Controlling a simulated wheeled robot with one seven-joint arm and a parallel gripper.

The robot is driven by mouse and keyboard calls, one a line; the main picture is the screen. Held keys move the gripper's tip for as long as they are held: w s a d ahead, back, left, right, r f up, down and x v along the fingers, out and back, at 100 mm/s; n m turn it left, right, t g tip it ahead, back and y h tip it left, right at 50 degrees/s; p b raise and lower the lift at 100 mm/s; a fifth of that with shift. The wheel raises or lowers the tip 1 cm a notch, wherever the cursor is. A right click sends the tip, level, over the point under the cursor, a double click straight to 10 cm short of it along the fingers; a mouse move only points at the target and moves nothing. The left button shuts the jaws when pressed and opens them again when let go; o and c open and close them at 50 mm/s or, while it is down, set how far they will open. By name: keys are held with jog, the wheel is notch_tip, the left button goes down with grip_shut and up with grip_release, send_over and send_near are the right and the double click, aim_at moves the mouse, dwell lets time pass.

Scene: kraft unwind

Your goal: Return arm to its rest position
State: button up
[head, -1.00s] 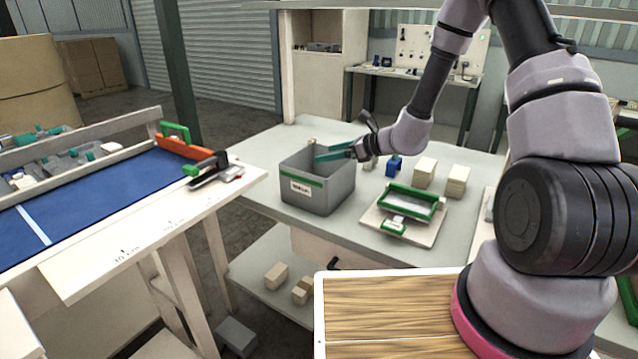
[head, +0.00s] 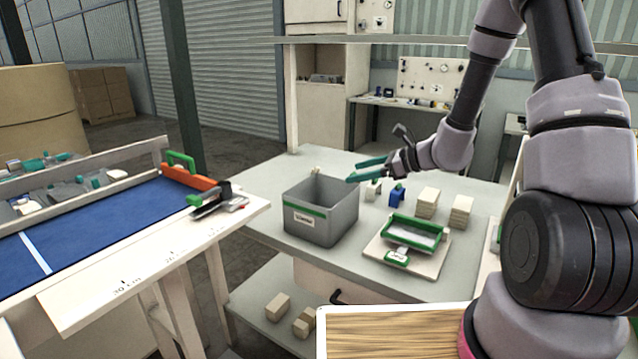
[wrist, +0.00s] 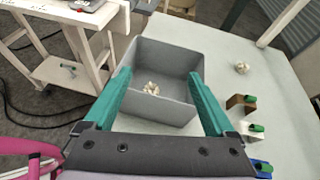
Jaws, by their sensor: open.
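My gripper (head: 368,169) has teal fingers and is open, with nothing between them. In the head view it is just above and to the right of the grey bin's rim. The grey bin (head: 322,228) has a green stripe and a white label, and stands on the grey-topped table. In the wrist view my open gripper (wrist: 153,95) shows its two fingers apart over the bin (wrist: 185,60). My arm reaches out from the right side of the head view.
A green-framed tray (head: 414,232) sits on a board right of the bin. Pale blocks (head: 461,212) and a small blue piece (head: 396,195) stand behind it. A bench with a blue mat (head: 100,228) and an orange and green tool (head: 187,173) is at left.

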jog(key=s+r+n+g, duration=0.3)
jog(key=s+r+n, duration=0.3)
jog(key=r, duration=0.3)
jog(key=s+d+r+n+t+h, duration=0.4)
jog(key=s+d+r+n+h, duration=0.6)
jog(key=s+r, duration=0.6)
jog(key=s+d+n, duration=0.1)
jog(key=d+n, duration=0.1)
jog(key=d, duration=0.1)
jog(key=shift+s, duration=0.25)
